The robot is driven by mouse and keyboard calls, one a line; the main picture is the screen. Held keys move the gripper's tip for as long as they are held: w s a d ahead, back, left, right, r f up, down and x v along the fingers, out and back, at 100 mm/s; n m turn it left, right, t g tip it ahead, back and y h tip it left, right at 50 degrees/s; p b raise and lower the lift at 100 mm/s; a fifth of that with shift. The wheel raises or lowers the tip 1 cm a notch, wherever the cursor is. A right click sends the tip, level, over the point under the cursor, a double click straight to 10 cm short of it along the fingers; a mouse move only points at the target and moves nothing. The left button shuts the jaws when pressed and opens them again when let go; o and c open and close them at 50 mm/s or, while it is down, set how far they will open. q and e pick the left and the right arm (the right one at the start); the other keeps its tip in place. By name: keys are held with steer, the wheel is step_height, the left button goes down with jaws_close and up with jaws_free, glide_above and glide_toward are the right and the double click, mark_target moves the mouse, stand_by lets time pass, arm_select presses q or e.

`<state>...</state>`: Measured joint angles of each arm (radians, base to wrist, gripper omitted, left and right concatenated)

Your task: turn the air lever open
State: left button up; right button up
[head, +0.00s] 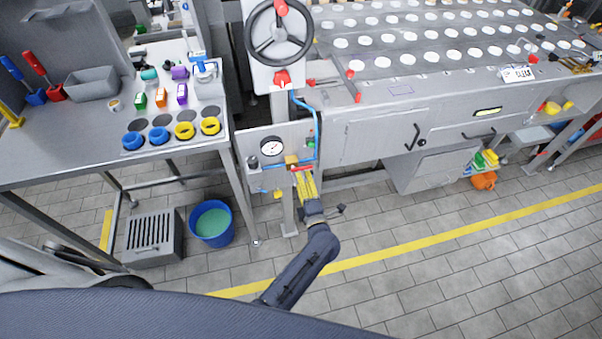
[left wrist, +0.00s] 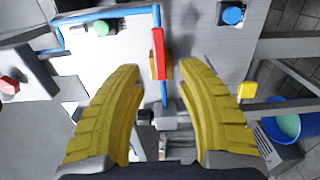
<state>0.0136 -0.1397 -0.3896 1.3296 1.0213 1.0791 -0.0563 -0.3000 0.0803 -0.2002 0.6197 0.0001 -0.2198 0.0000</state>
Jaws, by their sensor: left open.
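The air lever (head: 302,168) is a small red handle on a brass valve (head: 291,160) in a blue air pipe, on the pale panel below the handwheel. In the left wrist view the red lever (left wrist: 158,52) lies roughly along the line of the pipe, with the brass body behind it. My left gripper (head: 302,176) has yellow ribbed fingers and is just in front of the lever. In the left wrist view its fingers (left wrist: 161,72) are spread, one on each side of the lever's lower end, with gaps visible. My right gripper is not in view.
A round gauge (head: 271,147) and a green button (head: 311,142) sit on the panel near the valve. The handwheel (head: 279,33) is above. A workbench (head: 60,150) stands left, with a blue bucket (head: 211,223) beneath its edge.

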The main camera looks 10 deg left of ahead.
arm_select(q)
steer(key=shift+v, duration=1.2)
steer(key=s+f+m+g+h, duration=0.25)
steer(key=s+f+m, duration=0.4)
steer(key=f, duration=0.45)
steer(key=s+f+m+g+h, duration=0.1)
steer(key=s+f+m+h, duration=0.3)
steer(key=s+f+m, duration=0.45)
steer(key=s+f+m+g+h, duration=0.1)
steer(key=s+f+m+h, duration=0.35)
steer(key=f, duration=0.75)
steer(key=s+a+f+m+g+y, duration=0.1)
steer(key=s+a+f+m+g, duration=0.1)
steer(key=s, duration=0.8)
steer(key=s+a+f+m+g, duration=0.3)
steer(key=s+a+f, duration=0.4)
steer(key=s, duration=0.4)
steer(key=s+a+f+m+g+y, duration=0.1)
steer(key=s+a+f+m+g, duration=0.2)
steer(key=s, duration=0.8)
step_height(320, 180, down, 3)
steer(key=shift+s+a+f+g+y, duration=0.1)
steer(key=shift+s+a+g+y, duration=0.15)
steer(key=shift+a+g, duration=0.6)
steer(key=shift+w+d, duration=0.15)
steer(key=shift+d, duration=0.05)
